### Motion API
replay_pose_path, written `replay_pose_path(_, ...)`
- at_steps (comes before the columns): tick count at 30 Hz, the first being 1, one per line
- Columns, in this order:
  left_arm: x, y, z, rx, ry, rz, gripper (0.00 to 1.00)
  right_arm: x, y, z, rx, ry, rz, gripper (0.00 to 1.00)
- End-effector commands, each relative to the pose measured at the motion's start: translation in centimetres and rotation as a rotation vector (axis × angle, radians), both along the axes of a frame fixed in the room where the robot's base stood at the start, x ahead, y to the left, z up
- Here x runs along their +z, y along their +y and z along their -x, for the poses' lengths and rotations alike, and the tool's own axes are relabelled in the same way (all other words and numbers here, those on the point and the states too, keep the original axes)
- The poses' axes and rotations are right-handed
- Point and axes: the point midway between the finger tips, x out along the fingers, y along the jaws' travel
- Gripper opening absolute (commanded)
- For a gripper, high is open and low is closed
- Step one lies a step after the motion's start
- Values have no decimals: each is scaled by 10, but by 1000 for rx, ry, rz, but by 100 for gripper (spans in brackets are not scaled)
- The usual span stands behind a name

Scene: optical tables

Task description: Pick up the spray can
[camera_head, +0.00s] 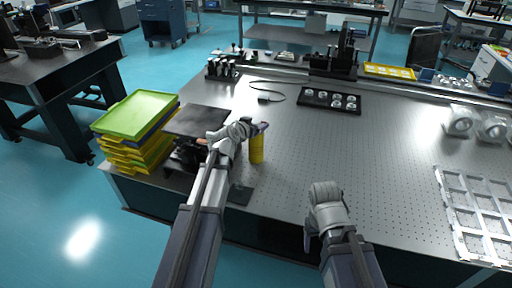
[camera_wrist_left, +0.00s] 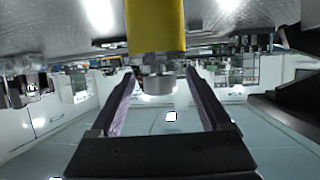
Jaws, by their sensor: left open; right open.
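The spray can (camera_head: 257,151) is a yellow cylinder standing upright on the perforated optical table (camera_head: 300,172). My left gripper (camera_head: 263,127) is at the can's top in the head view and hides part of it. In the left wrist view, the yellow can body (camera_wrist_left: 155,26) comes in from the top edge, and its grey top (camera_wrist_left: 159,82) lies between the two spread fingers of my left gripper (camera_wrist_left: 160,75). Gaps show on both sides of the can top. My right gripper (camera_head: 308,238) is open and empty over the table's front edge, pointing down.
Stacked yellow trays with a green one (camera_head: 137,115) on top stand at the table's left end. A dark flat plate (camera_head: 198,121) lies beside them. A black tray with round parts (camera_head: 330,100) lies behind the can. A metal grid frame (camera_head: 478,215) lies at right. The table's middle is clear.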

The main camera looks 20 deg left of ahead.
Motion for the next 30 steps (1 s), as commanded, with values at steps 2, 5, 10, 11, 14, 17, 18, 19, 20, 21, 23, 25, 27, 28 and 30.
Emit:
replay_pose_path(2, -9, -2, -17, -1, 0, -1, 81, -9, 0, 0, 0, 0, 0, 71)
replay_pose_path(5, -14, -4, -30, -2, 0, -1, 81, -14, 0, 0, 0, 0, 0, 71)
replay_pose_path(10, -14, -6, -34, 0, -1, 0, 81, -14, 0, 0, 0, 0, 0, 71)
replay_pose_path(11, -14, -6, -33, 0, -1, 0, 81, -14, 0, 0, 0, 0, 0, 71)
replay_pose_path(14, -14, -5, -33, 0, -1, 0, 80, -14, 0, 0, 0, 0, 0, 71)
replay_pose_path(17, -14, -5, -33, 0, -1, 0, 68, -14, 0, 0, 0, 0, 0, 71)
replay_pose_path(18, -14, -5, -33, 0, 0, 0, 64, -14, 0, 0, 0, 0, 0, 71)
replay_pose_path(19, -14, -5, -33, 0, 0, 0, 60, -14, 0, 0, 0, 0, 0, 71)
replay_pose_path(20, -14, -5, -33, 0, 0, 0, 57, -14, 0, 0, 0, 0, 0, 71)
replay_pose_path(21, -14, -5, -33, 0, 0, 0, 53, -14, 0, 0, 0, 0, 0, 71)
replay_pose_path(23, -14, -5, -33, 0, 0, 0, 46, -14, 0, 0, 0, 0, 0, 71)
replay_pose_path(25, -14, -5, -33, 0, 0, 0, 38, -14, 0, 0, 0, 0, 0, 71)
replay_pose_path(27, -14, -5, -33, 0, 0, 0, 30, -14, 0, 0, 0, 0, 0, 71)
replay_pose_path(28, -14, -5, -33, 0, 0, 0, 27, -14, 0, 0, 0, 0, 0, 71)
replay_pose_path(30, -14, -5, -33, 0, 0, -1, 19, -14, 0, 0, 0, 0, 0, 71)
